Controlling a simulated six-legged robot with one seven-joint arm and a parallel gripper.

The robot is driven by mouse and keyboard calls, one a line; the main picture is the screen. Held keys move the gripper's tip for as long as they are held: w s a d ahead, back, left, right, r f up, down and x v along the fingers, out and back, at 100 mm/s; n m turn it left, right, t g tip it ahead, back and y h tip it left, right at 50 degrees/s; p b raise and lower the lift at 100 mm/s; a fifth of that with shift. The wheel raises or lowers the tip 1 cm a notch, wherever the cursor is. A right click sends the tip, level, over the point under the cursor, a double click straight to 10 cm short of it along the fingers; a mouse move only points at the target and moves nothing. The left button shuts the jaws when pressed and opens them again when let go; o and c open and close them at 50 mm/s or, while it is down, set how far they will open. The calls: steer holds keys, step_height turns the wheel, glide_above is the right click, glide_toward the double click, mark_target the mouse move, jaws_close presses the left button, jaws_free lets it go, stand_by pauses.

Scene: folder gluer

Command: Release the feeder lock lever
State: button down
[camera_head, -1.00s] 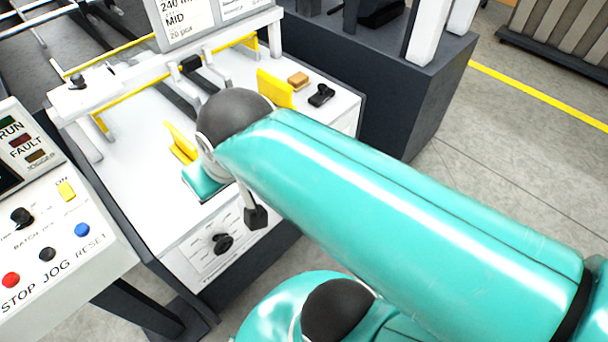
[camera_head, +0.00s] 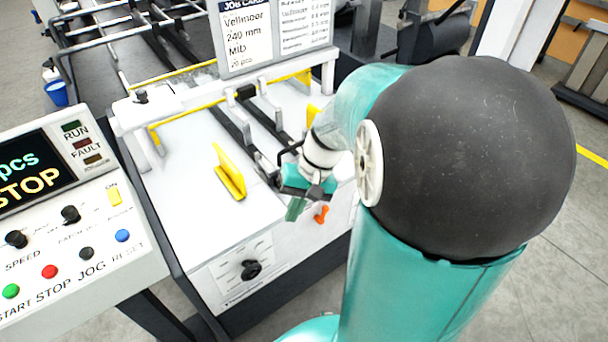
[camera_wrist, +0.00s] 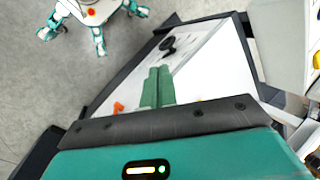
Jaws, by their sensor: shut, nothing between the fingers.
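A small orange lever-like part (camera_head: 321,214) sits on the white front face of the feeder, near its upper right; I take it for the lock lever. My gripper (camera_head: 296,208) is shut and empty, pointing down just left of the orange part in the head view. In the wrist view the two green fingers (camera_wrist: 157,85) lie together, and the orange part (camera_wrist: 119,107) shows to their left, partly hidden by the gripper body. I see no clear contact. Its exact angle is too small to tell.
A black knob (camera_head: 250,270) is on the feeder's front panel. A yellow guide (camera_head: 229,172) stands on the white top (camera_head: 200,215). The control console (camera_head: 75,235) with buttons is at left. The job card (camera_head: 272,38) stands behind. Floor is open in front of the feeder.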

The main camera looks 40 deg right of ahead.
steer(key=s+d+f+m+t, duration=0.3)
steer(key=d+f+m+t, duration=0.5)
steer(key=d+f, duration=0.4)
steer(key=s+d+f+m+t, duration=0.4)
steer(key=d+f+m+t, duration=0.5)
steer(key=d+f+t, duration=0.2)
step_height(320, 180, down, 2)
steer(key=shift+d+f+y, duration=0.2)
steer(key=shift+d+y, duration=0.1)
steer(key=shift+d, duration=0.05)
glide_toward(322, 214)
steer(key=w+d, duration=0.3)
steer(key=w, duration=0.2)
steer(key=shift+w+a+r, duration=0.3)
steer(key=shift+a+r, duration=0.1)
steer(key=shift+a, duration=0.15)
steer(key=shift+w+a+r, duration=0.3)
steer(key=shift+a+r, duration=0.05)
steer(key=shift+a, duration=0.2)
